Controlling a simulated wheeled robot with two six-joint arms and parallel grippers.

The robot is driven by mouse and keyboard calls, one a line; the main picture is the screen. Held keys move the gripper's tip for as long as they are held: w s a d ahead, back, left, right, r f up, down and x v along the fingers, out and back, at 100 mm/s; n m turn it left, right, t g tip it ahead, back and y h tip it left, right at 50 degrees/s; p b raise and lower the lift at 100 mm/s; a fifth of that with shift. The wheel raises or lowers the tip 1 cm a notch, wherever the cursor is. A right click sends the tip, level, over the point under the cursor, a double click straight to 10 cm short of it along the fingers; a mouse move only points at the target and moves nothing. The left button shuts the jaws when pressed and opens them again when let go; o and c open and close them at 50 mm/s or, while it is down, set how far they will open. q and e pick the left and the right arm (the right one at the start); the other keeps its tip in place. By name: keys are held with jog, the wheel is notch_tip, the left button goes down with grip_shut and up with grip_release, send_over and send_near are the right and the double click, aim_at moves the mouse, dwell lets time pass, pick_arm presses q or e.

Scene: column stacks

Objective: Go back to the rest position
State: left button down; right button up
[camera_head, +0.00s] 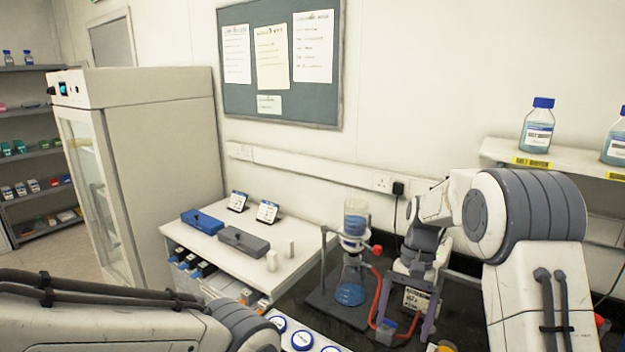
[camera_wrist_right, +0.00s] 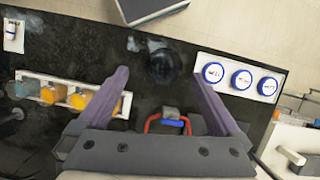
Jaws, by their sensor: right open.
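My right gripper (camera_head: 408,322) hangs over the dark bench at the right of the head view, beside the glass column (camera_head: 355,218) on its stand.
A flask of blue liquid (camera_head: 350,292) and a red tube (camera_head: 378,295) are close to my right gripper. A white holder with blue-rimmed lids (camera_wrist_right: 212,72) and a rack with orange items (camera_wrist_right: 55,93) stand on the bench. Bottles (camera_head: 538,125) stand on the right shelf.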

jog(key=s+a+r+n+t+h, duration=0.1)
jog(key=s+a+r+n, duration=0.15)
jog(key=s+a, duration=0.25)
jog(key=s+a+r+n, duration=0.2)
jog(key=s+a+n, duration=0.1)
jog(key=s+a, duration=0.3)
jog(key=s+a+n+t, duration=0.2)
jog(key=s+n, duration=0.5)
jog(key=s, duration=0.8)
jog(key=shift+s+a+f, duration=0.3)
jog(key=shift+f, duration=0.15)
